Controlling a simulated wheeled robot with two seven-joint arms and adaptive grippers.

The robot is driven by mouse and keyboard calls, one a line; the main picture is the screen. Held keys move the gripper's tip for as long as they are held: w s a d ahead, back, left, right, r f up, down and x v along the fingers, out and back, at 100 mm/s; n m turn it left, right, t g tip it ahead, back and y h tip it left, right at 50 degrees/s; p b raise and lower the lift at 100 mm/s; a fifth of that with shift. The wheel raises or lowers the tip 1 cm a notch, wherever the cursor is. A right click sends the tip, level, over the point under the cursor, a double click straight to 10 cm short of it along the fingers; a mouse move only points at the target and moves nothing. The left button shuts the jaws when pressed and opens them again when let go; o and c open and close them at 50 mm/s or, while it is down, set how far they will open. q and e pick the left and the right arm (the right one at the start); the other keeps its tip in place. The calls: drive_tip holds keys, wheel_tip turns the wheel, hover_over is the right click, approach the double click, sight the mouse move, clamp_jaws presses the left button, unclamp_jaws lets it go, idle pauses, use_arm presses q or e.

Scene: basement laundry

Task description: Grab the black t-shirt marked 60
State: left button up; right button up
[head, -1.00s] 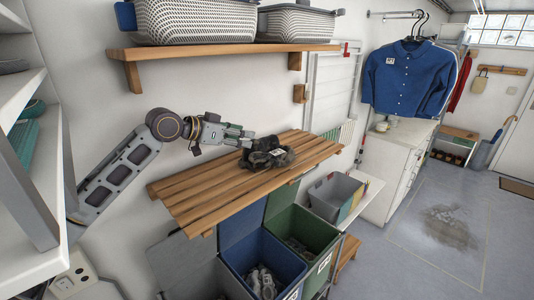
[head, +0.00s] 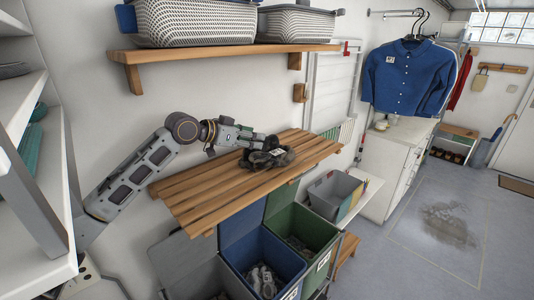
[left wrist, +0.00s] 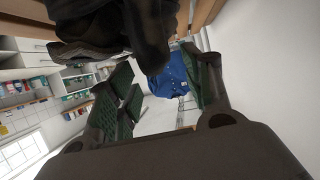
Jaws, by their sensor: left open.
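A crumpled black t-shirt (head: 268,159) lies in a heap on the slatted wooden shelf (head: 195,197). A small white tag shows on it, but its number is too small to read. My left gripper (head: 258,141) is at the heap's far left side, its fingertips beside or just over the cloth. In the left wrist view the dark cloth (left wrist: 150,38) hangs across the top of the picture, close to the open fingers of my left gripper (left wrist: 165,92). The space between the fingers looks empty lower down. My right gripper is not in view.
Two woven baskets (head: 193,24) stand on an upper wooden shelf (head: 215,57) above my left arm. Blue (head: 252,245) and green (head: 300,222) bins holding laundry stand below the slatted shelf. A blue shirt (head: 408,76) hangs at the back.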

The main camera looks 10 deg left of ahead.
sight(267, 150)
use_arm(q)
drive_tip(key=shift+p+x, duration=0.3)
drive_tip(key=shift+x, duration=1.3)
clamp_jaws()
